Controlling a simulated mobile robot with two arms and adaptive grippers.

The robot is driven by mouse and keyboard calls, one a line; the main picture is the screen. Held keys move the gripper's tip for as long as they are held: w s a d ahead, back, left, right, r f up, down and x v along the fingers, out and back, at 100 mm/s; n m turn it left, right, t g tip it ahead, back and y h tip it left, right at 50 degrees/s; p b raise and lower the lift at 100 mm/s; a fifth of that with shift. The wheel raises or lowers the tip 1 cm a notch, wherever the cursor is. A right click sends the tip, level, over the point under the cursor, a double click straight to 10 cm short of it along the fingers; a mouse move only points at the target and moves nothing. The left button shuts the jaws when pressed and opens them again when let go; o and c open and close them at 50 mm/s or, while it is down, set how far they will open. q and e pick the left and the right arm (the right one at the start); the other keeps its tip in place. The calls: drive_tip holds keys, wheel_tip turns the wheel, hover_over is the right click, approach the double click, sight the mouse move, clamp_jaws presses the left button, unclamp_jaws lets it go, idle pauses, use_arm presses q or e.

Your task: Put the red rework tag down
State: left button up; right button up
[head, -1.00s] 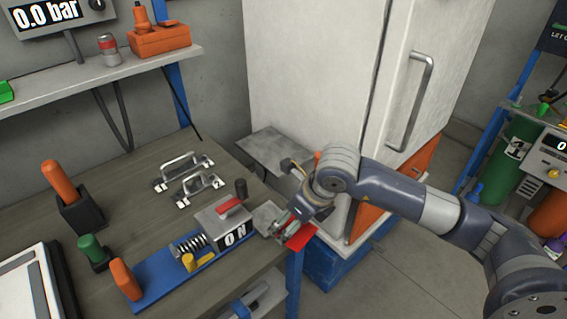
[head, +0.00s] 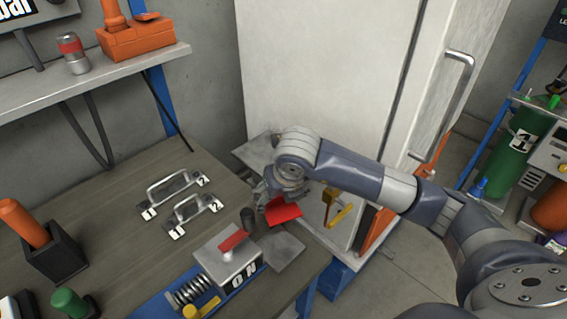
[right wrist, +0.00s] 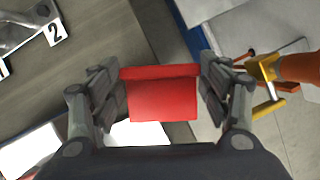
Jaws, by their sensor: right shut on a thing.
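The red rework tag (head: 283,211) is in my right gripper (head: 268,197), over the right edge of the workbench near the white cabinet. In the right wrist view the tag (right wrist: 160,95) sits between the two fingers of the gripper (right wrist: 162,88), which are shut on its sides. The tag appears held above the bench edge, close to a grey plate (head: 281,251); I cannot tell its exact height. My left gripper is not in view.
Two numbered handles (head: 175,187) lie further back. The white cabinet (head: 320,80) rises behind the gripper. Bare bench (head: 115,215) lies to the left.

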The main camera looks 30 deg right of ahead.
drive_tip(key=w+d, duration=0.2)
drive_tip(key=w, duration=0.1)
drive_tip(key=w+d+p, duration=0.1)
drive_tip(key=w+d, duration=0.2)
drive_tip(key=w, duration=0.1)
drive_tip(key=w+d+f+p, duration=0.1)
drive_tip(key=w+d, duration=0.1)
drive_tip(key=w, duration=0.2)
drive_tip(key=shift+d, duration=0.25)
drive_tip(key=shift+w+d, duration=0.15)
drive_tip(key=shift+w+d+p, duration=0.3)
drive_tip(key=shift+w, duration=0.2)
wheel_tip(320, 180, down, 3)
drive_tip(key=shift+s+p, duration=0.15)
drive_tip(key=shift+p, duration=0.25)
drive_tip(key=shift+f, duration=0.55)
drive_tip(key=o, duration=0.9)
drive_tip(key=shift+c, duration=0.2)
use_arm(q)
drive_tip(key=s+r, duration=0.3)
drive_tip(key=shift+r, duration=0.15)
